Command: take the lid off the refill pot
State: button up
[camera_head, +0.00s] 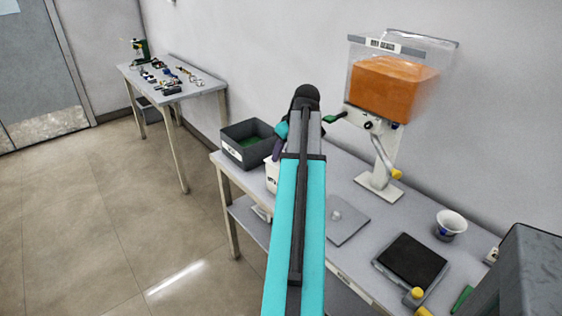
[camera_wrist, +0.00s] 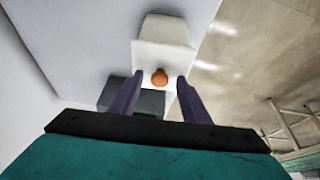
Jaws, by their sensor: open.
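The refill pot, a white labelled container (camera_head: 271,176), stands on the near table and is mostly hidden behind my arm in the head view. In the wrist view its pale top (camera_wrist: 165,55) lies below my gripper, with a small round orange knob (camera_wrist: 159,78) on it. My gripper (camera_wrist: 159,75) is open, its two purple fingers on either side of the knob with gaps on both sides. I cannot tell how far the fingertips are above the pot. One purple finger also shows in the head view, above the pot.
A dark grey bin with a green inside (camera_head: 250,142) stands beside the pot. A grey plate with a knob (camera_head: 345,219), a clear hopper with orange contents (camera_head: 390,88), a black-topped scale (camera_head: 412,260) and a cup (camera_head: 450,225) are on the right.

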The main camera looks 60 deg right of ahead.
grip_shut()
jog(key=shift+r, duration=0.1)
dwell(0.3)
notch_tip(320, 180, up, 10)
jog(key=b, duration=0.1)
dwell(0.6)
dwell(0.5)
